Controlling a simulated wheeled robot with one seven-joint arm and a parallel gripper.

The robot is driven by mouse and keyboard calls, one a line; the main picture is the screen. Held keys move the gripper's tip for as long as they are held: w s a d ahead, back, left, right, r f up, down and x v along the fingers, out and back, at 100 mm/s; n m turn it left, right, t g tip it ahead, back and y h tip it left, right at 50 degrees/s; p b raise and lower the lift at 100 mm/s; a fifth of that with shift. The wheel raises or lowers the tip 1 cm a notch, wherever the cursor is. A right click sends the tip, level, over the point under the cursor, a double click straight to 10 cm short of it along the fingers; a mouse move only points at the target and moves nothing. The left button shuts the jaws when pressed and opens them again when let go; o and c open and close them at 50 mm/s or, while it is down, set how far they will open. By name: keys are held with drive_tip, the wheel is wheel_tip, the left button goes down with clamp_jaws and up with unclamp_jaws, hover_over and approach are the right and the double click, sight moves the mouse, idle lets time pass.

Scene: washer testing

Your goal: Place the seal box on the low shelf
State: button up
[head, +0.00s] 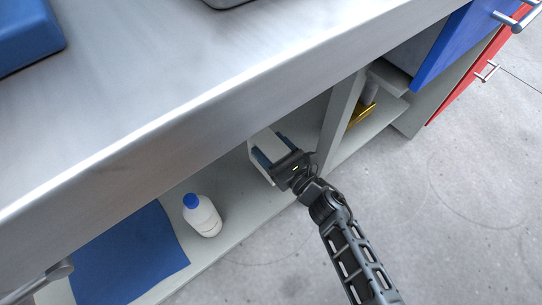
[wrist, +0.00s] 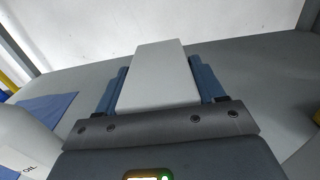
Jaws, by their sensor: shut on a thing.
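The seal box is a pale grey-white box (wrist: 158,75) between the two blue fingers of my gripper (wrist: 160,88) in the wrist view. In the head view my gripper (head: 268,156) reaches in under the worktop, and the box (head: 266,141) shows pale at its end. My gripper is shut on the box. The low shelf (head: 236,203) is the light grey board under the worktop. The box is over its right part, beside the upright divider. I cannot tell whether the box touches the shelf.
A white bottle with a blue cap (head: 203,215) stands on the shelf left of my gripper. A blue mat (head: 130,255) lies further left. An upright divider (head: 340,122) is close on the right, with a yellow item (head: 362,114) beyond. The metal worktop (head: 150,110) overhangs the shelf.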

drive_tip(key=shift+f+b, duration=0.55)
drive_tip(key=shift+f, duration=1)
drive_tip(key=o, duration=1.7)
drive_tip(key=shift+r, duration=0.2)
drive_tip(key=p+v, duration=0.2)
drive_tip(key=v, duration=1)
drive_tip(key=shift+p, duration=0.35)
